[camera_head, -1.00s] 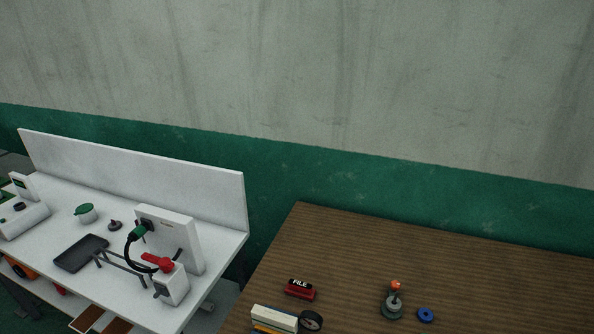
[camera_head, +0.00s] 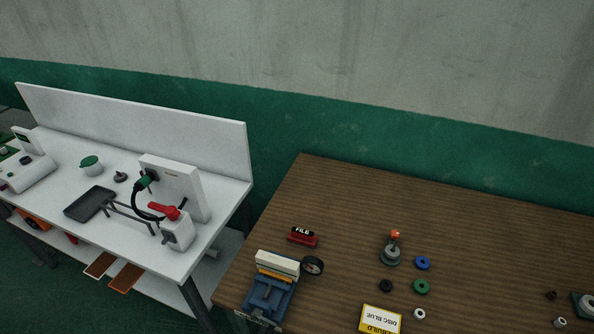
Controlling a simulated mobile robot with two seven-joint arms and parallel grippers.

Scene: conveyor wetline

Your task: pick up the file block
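The file block (camera_head: 302,238) is a small red block with a black top lettered FILE. It lies on the brown wooden table (camera_head: 400,195), near that table's left side. Nothing touches it, and a gap separates it from the blue fixture below it in the picture. Neither of my grippers shows in the head view.
A blue vise-like fixture (camera_head: 268,292) with pale and yellow bars and a round dial (camera_head: 313,265) stand in front of the block. A grey post with an orange top (camera_head: 391,248), several rings and a yellow box (camera_head: 381,319) are to the right. A white bench (camera_head: 140,250) stands left.

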